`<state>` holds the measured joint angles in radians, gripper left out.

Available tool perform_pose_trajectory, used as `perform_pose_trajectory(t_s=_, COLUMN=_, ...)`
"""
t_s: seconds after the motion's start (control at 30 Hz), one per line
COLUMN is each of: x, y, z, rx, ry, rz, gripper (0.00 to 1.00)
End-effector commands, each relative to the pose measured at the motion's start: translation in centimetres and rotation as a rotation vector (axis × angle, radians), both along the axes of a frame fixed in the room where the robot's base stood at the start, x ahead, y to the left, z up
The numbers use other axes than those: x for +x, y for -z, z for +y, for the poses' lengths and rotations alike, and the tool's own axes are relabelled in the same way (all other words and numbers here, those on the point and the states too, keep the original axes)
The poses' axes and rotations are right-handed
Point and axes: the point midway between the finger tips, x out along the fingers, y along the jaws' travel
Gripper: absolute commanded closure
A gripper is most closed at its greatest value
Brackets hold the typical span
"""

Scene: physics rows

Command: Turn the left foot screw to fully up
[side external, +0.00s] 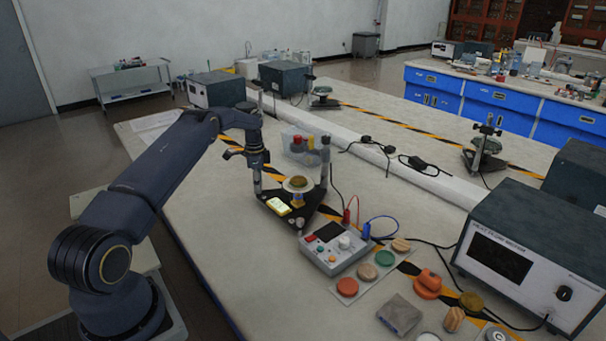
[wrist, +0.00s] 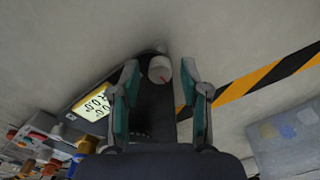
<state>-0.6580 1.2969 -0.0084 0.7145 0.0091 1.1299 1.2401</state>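A black three-cornered base (side external: 272,212) stands on the bench in the side view, with a lit yellow display (side external: 278,206) on it. The display also shows in the wrist view (wrist: 93,104), its digits partly legible as zeros. A pale grey round knob with a red mark (wrist: 160,70), apparently the left foot screw, sits at a corner of the base. My gripper (wrist: 160,66) is open, with teal-padded fingers on either side of the knob and gaps showing. In the side view my gripper (side external: 257,162) is above the left corner; its fingers are hard to make out there.
A round dish (side external: 298,184) sits on the instrument, with a dark post (side external: 325,160) behind it. A clear bin (side external: 299,150) is behind, and a grey control box (side external: 335,247) with cables is in front. Several loose pieces lie at front right. Bare bench lies left of the base.

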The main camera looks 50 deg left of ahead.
Motion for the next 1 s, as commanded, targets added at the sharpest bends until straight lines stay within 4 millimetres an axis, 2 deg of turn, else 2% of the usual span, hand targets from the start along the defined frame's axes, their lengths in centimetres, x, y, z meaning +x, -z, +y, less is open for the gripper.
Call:
perform_pose_trajectory(t_s=0.03, x=0.0, y=-0.02, z=0.0, rx=0.0, ry=0.0, rz=0.0, gripper=0.63)
perform_pose_trajectory(t_s=0.4, x=0.0, y=-0.04, z=0.0, rx=0.0, ry=0.0, rz=0.0, gripper=1.0)
perform_pose_trajectory(t_s=0.77, x=-0.01, y=-0.05, z=-0.01, rx=0.0, ry=-0.029, rz=0.0, gripper=1.0)
perform_pose_trajectory(t_s=1.0, x=0.0, y=-0.06, z=-0.01, rx=-0.001, ry=-0.152, rz=0.001, gripper=1.0)
